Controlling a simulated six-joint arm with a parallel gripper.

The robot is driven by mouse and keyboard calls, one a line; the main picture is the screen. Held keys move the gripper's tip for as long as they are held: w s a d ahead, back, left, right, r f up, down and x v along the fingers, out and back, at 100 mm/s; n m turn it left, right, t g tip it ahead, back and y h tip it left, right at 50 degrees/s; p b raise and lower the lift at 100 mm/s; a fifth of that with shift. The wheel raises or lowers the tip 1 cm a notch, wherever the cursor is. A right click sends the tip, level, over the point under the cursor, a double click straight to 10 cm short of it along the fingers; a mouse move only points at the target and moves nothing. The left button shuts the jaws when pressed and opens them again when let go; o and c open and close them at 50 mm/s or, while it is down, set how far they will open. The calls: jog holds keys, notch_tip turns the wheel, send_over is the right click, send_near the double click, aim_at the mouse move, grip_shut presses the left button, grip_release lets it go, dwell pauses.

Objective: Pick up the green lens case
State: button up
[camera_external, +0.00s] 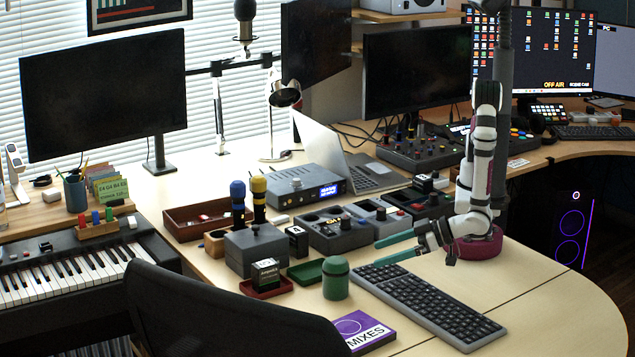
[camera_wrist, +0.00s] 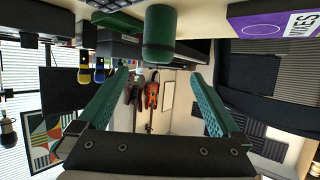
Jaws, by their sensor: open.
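The green lens case, a rounded green cylinder (camera_external: 335,277), stands upright on the desk left of the keyboard in the external view. It also appears at the top centre of the wrist view (camera_wrist: 159,35), where the scene looks upside down. My gripper (camera_external: 375,253) has its two teal fingers spread wide, with nothing between them. It is to the right of the case and apart from it, above the keyboard's far end. In the wrist view the case lines up sideways with the gap between the fingertips (camera_wrist: 159,85), beyond them.
A shallow green tray (camera_external: 306,271) and a red tray (camera_external: 286,286) with a dark box sit left of the case. A purple book (camera_external: 362,331) lies in front. The black keyboard (camera_external: 428,304) lies to the right. Clear desk (camera_external: 545,315) lies right of the keyboard.

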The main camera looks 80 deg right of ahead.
aim_at(325, 269)
jog(key=x, duration=1.5)
jog(key=shift+w+d, duration=0.1)
jog(key=shift+w, duration=0.05)
jog(key=shift+r, duration=0.1)
grip_shut()
jog(key=shift+r, duration=0.1)
